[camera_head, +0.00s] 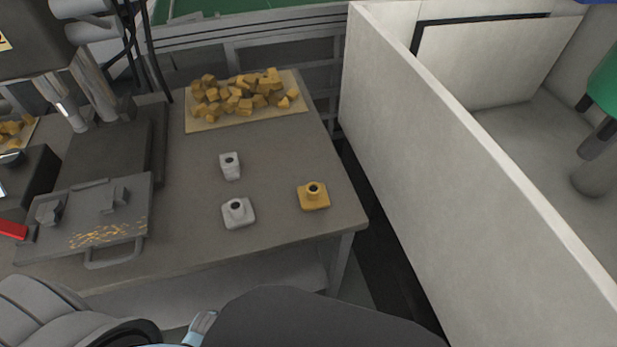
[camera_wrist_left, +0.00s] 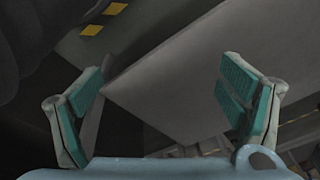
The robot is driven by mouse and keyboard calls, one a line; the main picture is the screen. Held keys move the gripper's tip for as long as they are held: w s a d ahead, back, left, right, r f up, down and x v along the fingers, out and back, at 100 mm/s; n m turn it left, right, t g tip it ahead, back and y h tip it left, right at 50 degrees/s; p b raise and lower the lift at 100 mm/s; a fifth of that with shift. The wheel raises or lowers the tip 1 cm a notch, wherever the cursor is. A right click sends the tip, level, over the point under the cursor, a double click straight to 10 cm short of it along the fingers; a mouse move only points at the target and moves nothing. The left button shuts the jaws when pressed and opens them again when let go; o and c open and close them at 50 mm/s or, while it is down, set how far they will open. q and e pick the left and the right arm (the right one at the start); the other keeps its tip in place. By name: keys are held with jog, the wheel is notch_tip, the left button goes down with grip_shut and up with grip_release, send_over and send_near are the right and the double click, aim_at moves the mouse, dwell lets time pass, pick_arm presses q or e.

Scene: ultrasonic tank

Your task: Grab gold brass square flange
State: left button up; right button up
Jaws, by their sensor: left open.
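The gold brass square flange (camera_head: 313,198) lies flat on the grey table, near its front right corner, with its round dark-holed neck facing up. A silver square flange (camera_head: 238,214) lies to its left, and a smaller silver part (camera_head: 230,166) stands behind that one. My left gripper (camera_wrist_left: 166,104) is open and empty in the left wrist view, with teal pads apart. The flange does not show in that view. In the head view, no gripper fingers can be made out. My right gripper is not in view.
A board of brass-coloured blocks (camera_head: 245,122) lies at the table's back. A machine with a grey vise plate (camera_head: 88,215) fills the left side. A tall pale wall (camera_head: 470,165) stands right of the table (camera_head: 285,160), across a dark gap.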

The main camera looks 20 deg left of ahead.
pick_arm(q)
jog(key=w+r+p, duration=0.3)
jog(key=r, duration=1)
notch_tip(320, 180, up, 25)
jog(key=m+t+h+p, duration=0.1)
jog(key=m+h+p, duration=0.25)
jog(key=m, duration=0.35)
send_over(313, 188)
jog(key=s+a, duration=0.4)
jog(key=b+x, duration=0.1)
jog(key=x, duration=0.8)
jog(key=b+x, duration=0.1)
jog(key=x, duration=0.3)
jog(key=shift+w+d+f+b, duration=0.2)
jog(key=shift+w+d+b, duration=0.1)
jog(key=shift+d, duration=0.15)
grip_shut()
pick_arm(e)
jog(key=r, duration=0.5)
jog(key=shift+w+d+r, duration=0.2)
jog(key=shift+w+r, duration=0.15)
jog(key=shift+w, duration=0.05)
